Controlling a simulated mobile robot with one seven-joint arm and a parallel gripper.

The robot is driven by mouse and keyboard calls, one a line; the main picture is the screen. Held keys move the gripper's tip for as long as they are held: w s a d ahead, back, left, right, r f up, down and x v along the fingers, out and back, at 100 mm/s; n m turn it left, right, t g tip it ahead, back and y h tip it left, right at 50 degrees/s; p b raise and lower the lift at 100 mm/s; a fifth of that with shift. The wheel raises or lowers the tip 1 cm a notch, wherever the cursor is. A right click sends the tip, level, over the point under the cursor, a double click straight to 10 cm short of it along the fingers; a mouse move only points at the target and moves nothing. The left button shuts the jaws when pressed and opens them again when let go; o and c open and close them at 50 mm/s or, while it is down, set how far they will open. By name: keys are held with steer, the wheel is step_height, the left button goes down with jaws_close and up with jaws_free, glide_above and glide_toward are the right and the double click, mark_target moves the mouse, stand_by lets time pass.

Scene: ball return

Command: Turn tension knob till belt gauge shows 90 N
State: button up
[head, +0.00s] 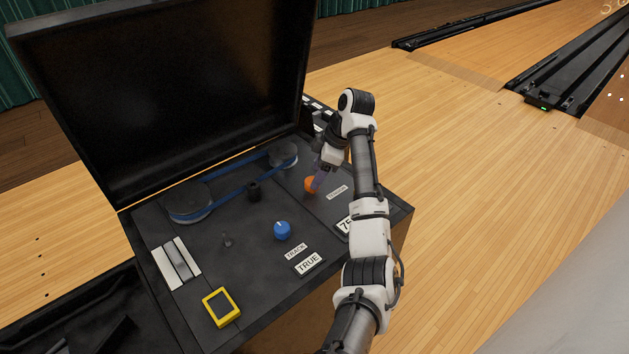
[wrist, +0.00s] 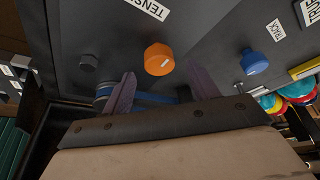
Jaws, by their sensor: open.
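The orange tension knob (head: 310,184) sits on the dark panel beside a label (head: 338,192). My gripper (head: 320,180) is at the knob in the head view. In the wrist view its two purple fingers (wrist: 160,80) are open, and the knob shows centred between and just beyond their tips. I cannot tell whether they touch it. The gauge display (head: 345,226) is partly hidden by my arm; a 7 and part of another digit show.
A blue knob (head: 282,229) with a TRACK label and a TRUE display (head: 308,263) is nearby. A blue belt (head: 238,179) runs around two pulleys behind. A raised lid (head: 165,90) stands at the back. A yellow-framed square (head: 221,307) is at the front left.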

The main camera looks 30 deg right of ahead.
steer(key=shift+x, duration=1.35)
steer(key=shift+c, duration=0.3)
steer(key=c, duration=0.9)
steer(key=shift+r+m+p, duration=0.15)
steer(key=shift+m+p, duration=0.15)
steer(key=shift+p, duration=0.25)
